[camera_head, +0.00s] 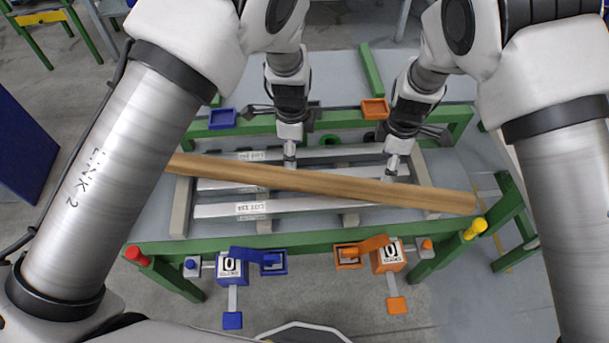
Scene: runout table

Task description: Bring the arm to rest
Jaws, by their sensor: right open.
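My left arm comes down from the top, and its gripper (290,160) points down over the runout table. Its fingertips end at the far edge of a long brown wooden bar, and whether they are open or shut is not clear. My right gripper (391,172) is open, also pointing down, with its tips close to the bar's far edge. The wooden bar (330,184) lies slantwise across the picture, above several grey metal profiles; whether it touches them is unclear. The runout table (150,232) has a green frame.
Labelled profiles (290,205) lie on grey cross supports (181,207). A blue counter box (232,267) and an orange one (388,257) sit at the near edge. A red knob (137,256) and a yellow knob (475,228) mark the corners. A dark blue panel (22,150) stands left.

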